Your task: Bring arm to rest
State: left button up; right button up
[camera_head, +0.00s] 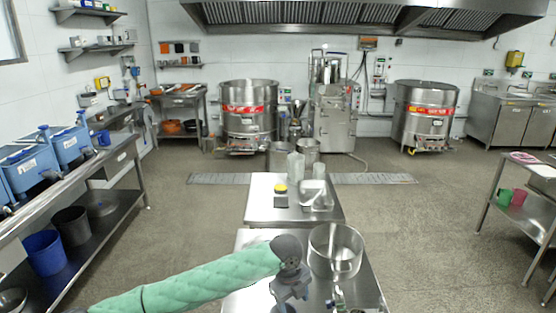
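My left arm, in a green quilted sleeve, comes in from the lower left and reaches over the near steel table (368,290). My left gripper (289,293) is at the arm's end, over that table and left of a steel pot (322,262). Its fingertips run down to the bottom edge of the picture, and I cannot tell whether they are open or shut. I see nothing held in it.
A farther steel table (262,208) bears clear containers (296,166) and a small yellow-topped item (281,189). A shelved bench (115,160) with blue tubs runs along the left. Another table (532,205) stands at the right. The floor between is clear.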

pick_arm(q)
jog(key=s+f+n+t+h, duration=0.2)
jog(key=s+f+n+h, duration=0.15)
jog(key=s+n, duration=0.75)
jog(key=s+a+f+n+t+y, duration=0.15)
jog(key=s+a+f+n, duration=0.25)
jog(key=s+a+n, duration=0.7)
jog(key=s+a+f+n+y, duration=0.3)
jog(key=s+a+n, duration=0.2)
jog(key=s+a, duration=0.75)
notch_tip(320, 180, down, 34)
jog(key=w+g, duration=0.2)
jog(key=w, duration=0.1)
jog(key=s+f, duration=0.6)
jog(key=f, duration=0.6)
jog(key=shift+f, duration=0.25)
jog(key=shift+s, duration=0.1)
